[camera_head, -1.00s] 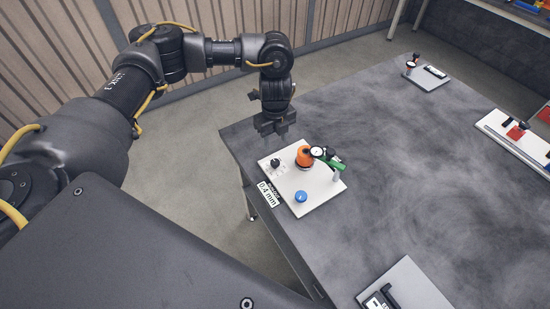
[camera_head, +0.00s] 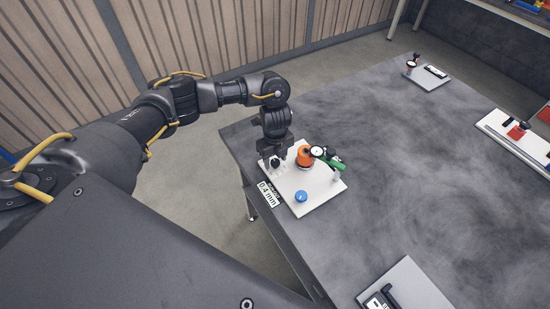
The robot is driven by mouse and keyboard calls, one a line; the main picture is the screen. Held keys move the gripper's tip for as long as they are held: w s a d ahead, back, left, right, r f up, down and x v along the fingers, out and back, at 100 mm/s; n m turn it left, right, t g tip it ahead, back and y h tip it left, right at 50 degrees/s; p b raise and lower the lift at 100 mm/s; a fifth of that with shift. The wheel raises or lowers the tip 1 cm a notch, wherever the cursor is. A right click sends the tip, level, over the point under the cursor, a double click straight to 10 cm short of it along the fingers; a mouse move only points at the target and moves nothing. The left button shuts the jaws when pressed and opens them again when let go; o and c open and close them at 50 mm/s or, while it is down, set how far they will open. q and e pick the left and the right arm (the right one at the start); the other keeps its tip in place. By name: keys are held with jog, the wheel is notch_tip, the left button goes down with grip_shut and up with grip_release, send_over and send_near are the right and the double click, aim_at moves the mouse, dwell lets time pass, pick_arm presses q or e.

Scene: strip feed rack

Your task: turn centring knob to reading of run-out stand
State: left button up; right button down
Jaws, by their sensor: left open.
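The run-out stand is a white plate (camera_head: 322,192) at the table's near left corner. On it stand an orange round part (camera_head: 304,157), a small dial gauge (camera_head: 317,152) with a green piece (camera_head: 336,165), and a blue button (camera_head: 301,196). A black centring knob (camera_head: 275,162) sits at the plate's left corner. A label (camera_head: 268,194) on the plate's front edge reads 0.4 mm. My left gripper (camera_head: 276,165) points down, open, with its fingers around or just above the knob; contact cannot be told. My right gripper is not in view.
The grey table (camera_head: 420,170) is largely clear right of the stand. A plate with a black clamp-like part (camera_head: 383,297) lies at the near edge. A small gauge plate (camera_head: 427,77) is at the back, and a white rail with a red block (camera_head: 517,131) at the right.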

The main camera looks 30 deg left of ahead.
pick_arm(q)
jog(key=c, duration=1)
jog(key=shift+o, duration=0.2)
